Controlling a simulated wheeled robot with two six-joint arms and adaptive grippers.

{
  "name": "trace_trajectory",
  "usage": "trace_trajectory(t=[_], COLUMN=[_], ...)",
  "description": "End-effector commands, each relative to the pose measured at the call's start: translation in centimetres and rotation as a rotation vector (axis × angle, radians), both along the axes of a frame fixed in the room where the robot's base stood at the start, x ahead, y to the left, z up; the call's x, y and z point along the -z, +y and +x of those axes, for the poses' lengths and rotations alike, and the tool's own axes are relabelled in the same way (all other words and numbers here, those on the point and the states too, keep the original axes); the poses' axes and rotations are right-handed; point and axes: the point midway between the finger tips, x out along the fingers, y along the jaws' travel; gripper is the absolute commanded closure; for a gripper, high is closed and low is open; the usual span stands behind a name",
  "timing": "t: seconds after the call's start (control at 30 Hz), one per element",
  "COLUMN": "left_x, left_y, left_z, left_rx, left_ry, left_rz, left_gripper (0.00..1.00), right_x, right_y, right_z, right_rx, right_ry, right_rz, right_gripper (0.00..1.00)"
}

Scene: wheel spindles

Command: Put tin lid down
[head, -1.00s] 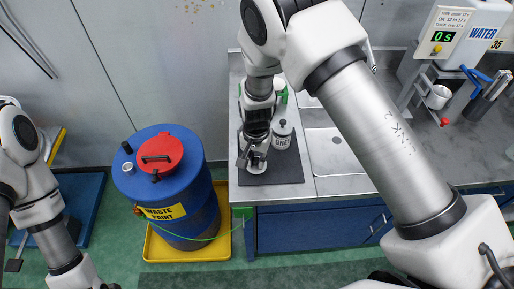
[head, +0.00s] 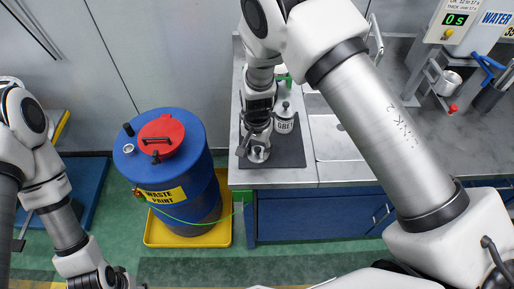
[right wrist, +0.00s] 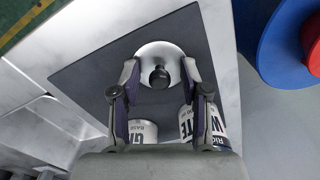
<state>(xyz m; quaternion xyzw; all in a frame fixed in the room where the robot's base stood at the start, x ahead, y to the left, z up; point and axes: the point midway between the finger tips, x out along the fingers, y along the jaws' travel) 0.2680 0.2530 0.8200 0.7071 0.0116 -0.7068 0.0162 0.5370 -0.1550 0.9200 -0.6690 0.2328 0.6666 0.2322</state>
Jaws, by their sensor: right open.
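The tin lid (right wrist: 152,50), a silver disc with a black knob (right wrist: 160,76), lies on the dark mat (right wrist: 92,62). My right gripper (right wrist: 160,72) is open, with one finger on each side of the knob. In the head view my right gripper (head: 257,150) points down over the front left of the mat, the lid partly hidden beneath it. A tin marked GREY (head: 284,124) stands just right of it; it also shows in the right wrist view (right wrist: 142,132). A tin marked WHITE (right wrist: 217,124) is partly behind a finger there. My left gripper is out of view.
A blue waste paint drum (head: 190,150) with a red lid stands in a yellow tray (head: 160,236) left of the bench. A sink (head: 330,140) lies right of the mat. A water container and timer (head: 456,20) stand at the back right.

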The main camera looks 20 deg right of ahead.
Motion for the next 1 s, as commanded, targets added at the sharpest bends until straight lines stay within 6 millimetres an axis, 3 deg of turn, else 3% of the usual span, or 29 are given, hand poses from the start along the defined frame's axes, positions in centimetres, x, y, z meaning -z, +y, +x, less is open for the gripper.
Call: trace_trajectory(t=[0.17, 0.4, 0.53, 0.7, 1.0], left_x=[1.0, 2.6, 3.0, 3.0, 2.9], left_y=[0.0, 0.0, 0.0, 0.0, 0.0], left_z=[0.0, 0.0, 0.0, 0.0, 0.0], left_rx=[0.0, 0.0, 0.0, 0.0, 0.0], left_ry=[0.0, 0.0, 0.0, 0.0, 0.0], left_rz=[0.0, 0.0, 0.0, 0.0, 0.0], left_gripper=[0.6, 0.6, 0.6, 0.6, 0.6], right_x=[-2.4, -8.6, -11.0, -12.1, -12.1], right_y=[0.0, 0.0, 0.0, 0.0, 0.0], right_z=[0.1, 0.1, 0.1, 0.0, 0.0], right_rx=[0.001, -0.001, -0.001, 0.0, 0.0], right_ry=[-0.005, -0.006, -0.004, -0.001, 0.0], right_rz=[0.0, 0.0, 0.0, 0.001, 0.0], right_gripper=[0.54, 0.54, 0.54, 0.54, 0.54])
